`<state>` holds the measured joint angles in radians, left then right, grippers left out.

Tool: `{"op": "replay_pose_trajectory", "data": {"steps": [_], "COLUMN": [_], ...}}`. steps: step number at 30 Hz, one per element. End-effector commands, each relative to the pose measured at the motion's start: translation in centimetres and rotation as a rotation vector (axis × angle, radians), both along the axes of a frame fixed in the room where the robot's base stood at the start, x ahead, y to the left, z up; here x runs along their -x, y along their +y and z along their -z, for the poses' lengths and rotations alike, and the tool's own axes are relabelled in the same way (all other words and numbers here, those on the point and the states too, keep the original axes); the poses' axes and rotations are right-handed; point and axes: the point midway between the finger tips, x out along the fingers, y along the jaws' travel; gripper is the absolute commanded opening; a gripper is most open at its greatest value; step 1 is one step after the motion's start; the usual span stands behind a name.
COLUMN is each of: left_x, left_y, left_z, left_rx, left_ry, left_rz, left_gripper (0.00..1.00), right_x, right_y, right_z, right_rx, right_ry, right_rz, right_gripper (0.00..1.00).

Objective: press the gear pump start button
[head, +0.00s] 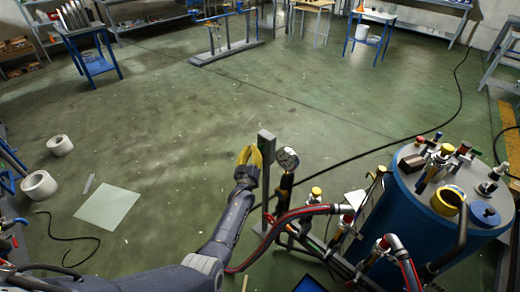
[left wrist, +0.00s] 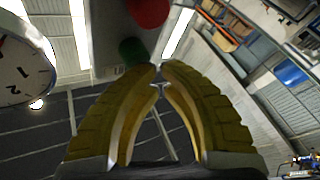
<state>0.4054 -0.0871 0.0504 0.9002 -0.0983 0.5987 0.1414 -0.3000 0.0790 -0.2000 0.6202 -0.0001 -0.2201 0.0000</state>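A grey control box (head: 266,146) stands upright on a post in the head view. In the left wrist view the box (left wrist: 108,40) carries a green button (left wrist: 132,50) and a red button (left wrist: 147,12). No label is readable, and the buttons are hidden in the head view. My left gripper (head: 248,157) has yellow fingers and is just left of the box. In the left wrist view its fingertips (left wrist: 159,67) meet with nothing between them, close to the green button; I cannot tell whether they touch it. My right gripper is not in view.
A round dial gauge (head: 288,158) stands right beside the box. Red hoses and valves (head: 316,194) lie further right, by a large blue tank (head: 430,205). The green floor left of and beyond the box is mostly clear, with a pale sheet (head: 107,208) on it.

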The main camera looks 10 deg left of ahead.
Motion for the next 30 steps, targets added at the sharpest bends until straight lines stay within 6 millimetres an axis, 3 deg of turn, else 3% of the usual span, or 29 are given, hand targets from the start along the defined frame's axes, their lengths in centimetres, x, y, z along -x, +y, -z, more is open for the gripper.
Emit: {"op": "replay_pose_trajectory", "data": {"steps": [16,30], "left_x": [-0.3,0.9], "left_y": [-0.2,0.5], "left_z": [-0.1,0.0], "left_rx": [0.0,0.0], "left_ry": [-0.001,0.0], "left_rz": [0.0,0.001], "left_gripper": [0.0,0.0], "right_x": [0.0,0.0], "right_y": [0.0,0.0], "right_z": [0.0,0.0], "right_rx": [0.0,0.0], "right_ry": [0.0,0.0], "right_rz": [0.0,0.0], "right_gripper": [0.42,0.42]}}
